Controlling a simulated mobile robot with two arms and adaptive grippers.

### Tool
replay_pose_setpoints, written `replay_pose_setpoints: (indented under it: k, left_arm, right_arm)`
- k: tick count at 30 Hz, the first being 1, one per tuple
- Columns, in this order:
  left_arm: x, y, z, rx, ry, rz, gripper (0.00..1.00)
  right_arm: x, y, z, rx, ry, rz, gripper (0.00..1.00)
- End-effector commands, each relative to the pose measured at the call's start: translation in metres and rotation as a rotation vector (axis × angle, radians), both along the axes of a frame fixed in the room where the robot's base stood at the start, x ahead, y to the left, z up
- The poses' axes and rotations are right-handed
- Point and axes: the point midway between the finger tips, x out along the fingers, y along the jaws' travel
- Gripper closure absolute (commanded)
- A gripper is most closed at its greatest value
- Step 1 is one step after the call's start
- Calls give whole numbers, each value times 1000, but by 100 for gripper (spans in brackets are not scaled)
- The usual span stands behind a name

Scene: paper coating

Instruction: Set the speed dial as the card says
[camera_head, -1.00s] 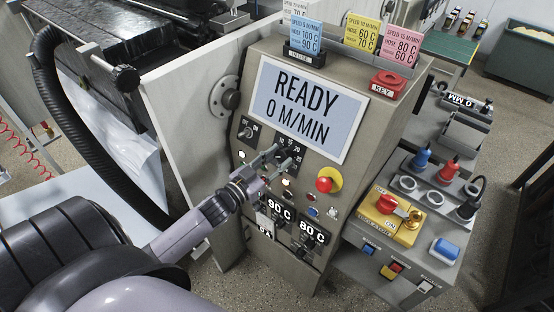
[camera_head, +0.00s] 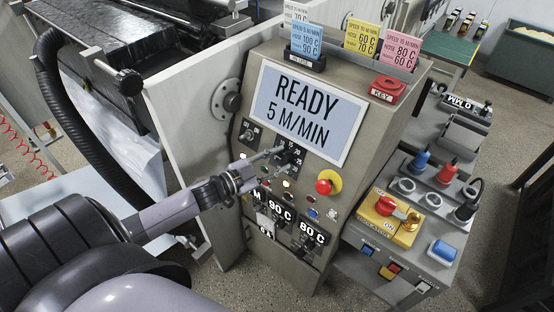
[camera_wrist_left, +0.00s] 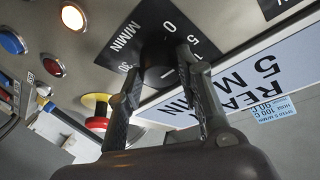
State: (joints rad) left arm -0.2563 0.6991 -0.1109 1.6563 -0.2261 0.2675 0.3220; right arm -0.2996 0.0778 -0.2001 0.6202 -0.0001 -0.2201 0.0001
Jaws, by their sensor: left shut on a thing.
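The speed dial (camera_head: 290,156) is a black knob on a black scale plate on the sloped grey machine panel. In the left wrist view the black knob (camera_wrist_left: 157,62) sits between my fingers, with 0, 5 and M/MIN printed around it. My left gripper (camera_head: 282,161) is shut on the knob, its fingers on either side. The display (camera_head: 305,108) reads READY, 5 M/MIN. My right gripper is out of view.
A red emergency button (camera_head: 324,187) on a yellow base sits right of the dial. Below are lamps and 90 C and 80 C readouts (camera_head: 282,209). Yellow (camera_head: 361,36) and pink (camera_head: 400,48) cards stand behind. A red key block (camera_head: 387,87) sits at the panel's top right.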

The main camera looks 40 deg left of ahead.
Motion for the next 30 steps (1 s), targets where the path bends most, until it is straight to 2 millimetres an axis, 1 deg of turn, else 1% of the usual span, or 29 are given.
replay_pose_setpoints:
  k: [3, 9, 25, 26, 30]
  left_arm:
    - [1, 1, 1, 60, -4, -26, 95]
    - [1, 1, 1, 122, -9, -54, 95]
    - [0, 1, 0, 144, -10, -64, 95]
    - [0, 1, 0, 144, -10, -64, 66]
    - [0, 1, 0, 144, -10, -64, 57]
  right_arm:
    - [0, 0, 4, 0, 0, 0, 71]
    - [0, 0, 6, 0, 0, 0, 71]
    - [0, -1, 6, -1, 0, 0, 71]
    - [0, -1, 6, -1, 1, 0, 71]
    - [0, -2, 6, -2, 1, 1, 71]
